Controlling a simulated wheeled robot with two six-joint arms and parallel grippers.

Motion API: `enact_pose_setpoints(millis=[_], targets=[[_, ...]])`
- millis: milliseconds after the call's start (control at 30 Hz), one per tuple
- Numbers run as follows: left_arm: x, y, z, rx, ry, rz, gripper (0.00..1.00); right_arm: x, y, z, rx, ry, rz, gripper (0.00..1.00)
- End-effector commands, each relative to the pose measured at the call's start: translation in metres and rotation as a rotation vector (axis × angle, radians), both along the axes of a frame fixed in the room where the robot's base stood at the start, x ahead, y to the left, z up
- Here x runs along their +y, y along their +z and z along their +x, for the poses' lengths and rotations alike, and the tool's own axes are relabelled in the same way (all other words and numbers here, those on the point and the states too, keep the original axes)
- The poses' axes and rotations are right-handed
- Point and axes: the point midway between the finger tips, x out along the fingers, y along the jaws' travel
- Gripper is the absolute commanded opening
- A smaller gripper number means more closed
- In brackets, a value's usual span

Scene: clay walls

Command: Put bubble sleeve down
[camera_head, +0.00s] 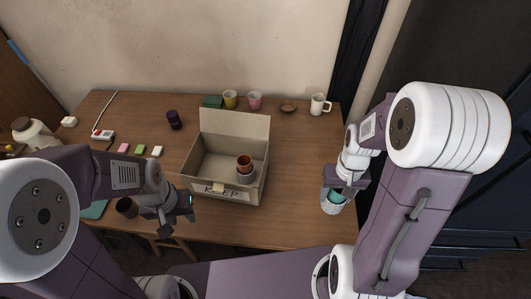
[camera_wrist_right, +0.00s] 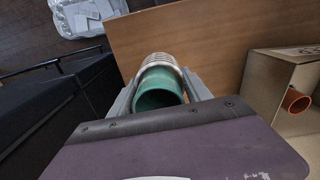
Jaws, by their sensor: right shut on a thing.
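My right gripper (camera_head: 334,206) is shut on a green cup with a pale ribbed sleeve around it, at the right edge of the table. In the right wrist view the green cup (camera_wrist_right: 158,90) and the ribbed bubble sleeve (camera_wrist_right: 160,60) sit between the two fingers (camera_wrist_right: 160,100). The cup's open end faces the wrist camera. Whether the sleeve touches the table cannot be told. My left gripper (camera_head: 178,214) is over the table's front edge, left of the box; its finger gap is not clear.
An open cardboard box (camera_head: 200,178) marked KEEP stands mid-table, holding a brown cup (camera_head: 244,161) in a pale wrap. Cups, a white mug (camera_head: 319,104) and a small dish (camera_head: 288,107) line the back. A dark jar (camera_head: 174,119) stands left. Table (camera_head: 295,160) right of the box is clear.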

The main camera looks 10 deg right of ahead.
Motion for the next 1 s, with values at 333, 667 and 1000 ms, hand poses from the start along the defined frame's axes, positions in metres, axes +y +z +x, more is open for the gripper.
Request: enact_pose_setpoints(millis=[333, 667, 1000], targets=[[0.000, 0.001, 0.000, 0.000, 0.000, 0.000, 0.36, -0.005, 0.003, -0.001, -0.006, -0.022, -0.001, 0.20], [0.000, -0.004, 0.000, 0.000, 0.000, 0.000, 0.36, 0.000, -0.031, 0.053, -0.004, -0.019, -0.001, 0.20], [0.000, -0.005, 0.000, 0.000, 0.000, 0.000, 0.36, 0.004, -0.066, 0.113, -0.006, -0.021, -0.001, 0.20]])
